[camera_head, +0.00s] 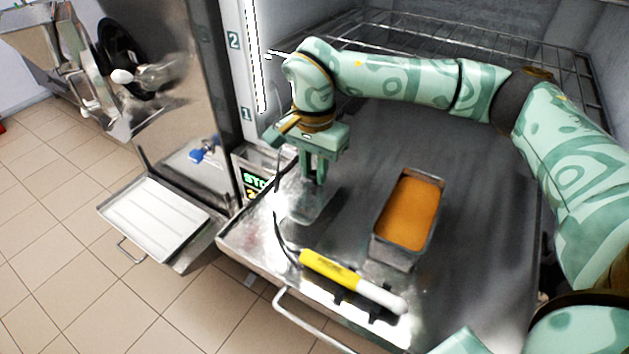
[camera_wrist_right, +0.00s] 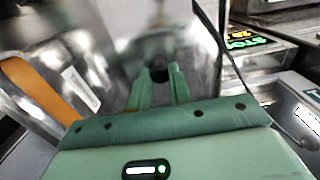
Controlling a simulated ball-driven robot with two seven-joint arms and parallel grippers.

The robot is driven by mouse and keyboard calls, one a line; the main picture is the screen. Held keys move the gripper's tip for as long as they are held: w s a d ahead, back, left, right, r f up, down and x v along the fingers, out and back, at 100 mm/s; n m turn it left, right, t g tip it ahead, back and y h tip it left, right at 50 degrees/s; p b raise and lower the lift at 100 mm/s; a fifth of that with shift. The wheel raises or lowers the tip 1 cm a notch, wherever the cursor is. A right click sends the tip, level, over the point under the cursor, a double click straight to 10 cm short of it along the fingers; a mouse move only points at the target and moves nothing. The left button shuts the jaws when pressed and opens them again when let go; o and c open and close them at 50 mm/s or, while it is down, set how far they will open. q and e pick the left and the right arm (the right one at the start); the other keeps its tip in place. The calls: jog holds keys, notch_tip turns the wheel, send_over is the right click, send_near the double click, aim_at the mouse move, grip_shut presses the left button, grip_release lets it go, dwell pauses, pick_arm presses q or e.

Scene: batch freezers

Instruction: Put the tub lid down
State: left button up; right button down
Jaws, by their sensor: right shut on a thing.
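My right gripper (camera_head: 313,182) points down over the left part of the steel work surface, shut on a see-through tub lid (camera_head: 312,207). The lid looks roughly level, close to the steel; I cannot tell whether it touches. In the right wrist view, the fingers of my right gripper (camera_wrist_right: 159,76) close around a small dark knob, with the blurred clear lid beyond. An open metal tub (camera_head: 398,256) filled with orange contents stands to the right of the lid, apart from it. My left gripper is not in view.
A yellow-and-white handled tool (camera_head: 340,276) lies along the surface's front edge, in front of the lid and tub. A wire rack (camera_head: 450,45) is behind. A shallow tray (camera_head: 153,214) sits lower at left. Bare steel (camera_head: 480,200) is free right of the tub.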

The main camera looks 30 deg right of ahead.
aim_at(315, 171)
jog(key=f, duration=0.2)
jog(key=f+b, duration=0.1)
jog(key=f, duration=0.1)
jog(key=shift+w+d, duration=0.25)
jog(key=c, duration=1.3)
grip_release()
notch_tip(315, 171, up, 12)
jog(key=p, duration=0.2)
jog(key=shift+r+p, duration=0.1)
jog(key=shift+p, duration=0.25)
